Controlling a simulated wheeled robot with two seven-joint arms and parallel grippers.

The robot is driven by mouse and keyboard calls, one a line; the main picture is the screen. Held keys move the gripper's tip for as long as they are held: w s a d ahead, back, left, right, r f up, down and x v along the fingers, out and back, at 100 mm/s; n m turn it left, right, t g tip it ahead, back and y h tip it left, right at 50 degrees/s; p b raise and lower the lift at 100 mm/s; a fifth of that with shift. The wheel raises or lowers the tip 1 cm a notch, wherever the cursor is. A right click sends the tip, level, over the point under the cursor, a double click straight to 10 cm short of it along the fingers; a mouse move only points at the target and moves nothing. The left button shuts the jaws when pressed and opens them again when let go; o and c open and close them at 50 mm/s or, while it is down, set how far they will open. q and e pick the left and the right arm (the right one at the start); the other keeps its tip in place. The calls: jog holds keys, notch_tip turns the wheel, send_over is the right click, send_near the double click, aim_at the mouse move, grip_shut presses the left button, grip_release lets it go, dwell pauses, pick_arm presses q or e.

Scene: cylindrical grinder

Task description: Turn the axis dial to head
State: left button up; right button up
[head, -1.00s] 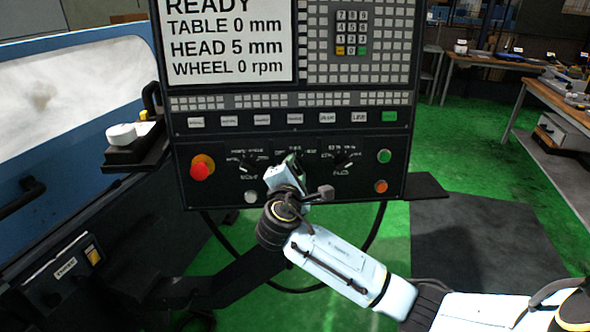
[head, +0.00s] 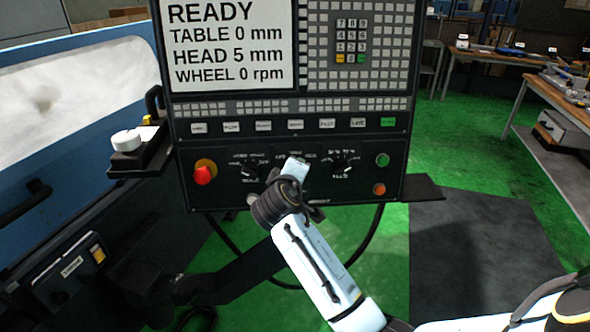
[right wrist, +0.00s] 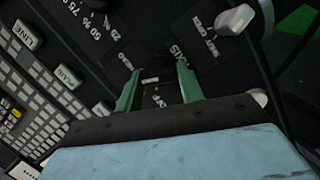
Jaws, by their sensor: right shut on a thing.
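The control panel (head: 225,123) fills the middle of the head view. Its screen (head: 228,45) reads READY, TABLE 0 mm, HEAD 5 mm, WHEEL 0 rpm. My right gripper (head: 296,166) is at the middle dial of the lower row and covers it in the head view. In the right wrist view its two green fingers (right wrist: 157,77) are shut on the axis dial (right wrist: 150,81), beside lettering that partly reads AXIS. The dial's pointer direction is too unclear to tell. My left gripper is not in view.
A left dial (head: 250,171) and a right dial (head: 343,168) flank my right gripper.

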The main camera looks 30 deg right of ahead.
jog(key=shift+m+y+p, duration=0.5)
jog(key=shift+m+p, duration=0.05)
jog(key=shift+m, duration=0.75)
jog(key=o, duration=1)
jog(key=shift+r, duration=0.1)
jog(key=b+v, duration=0.1)
jog(key=v, duration=1.2)
jog(key=shift+s+a+r, duration=0.1)
jog(key=shift+r, duration=0.05)
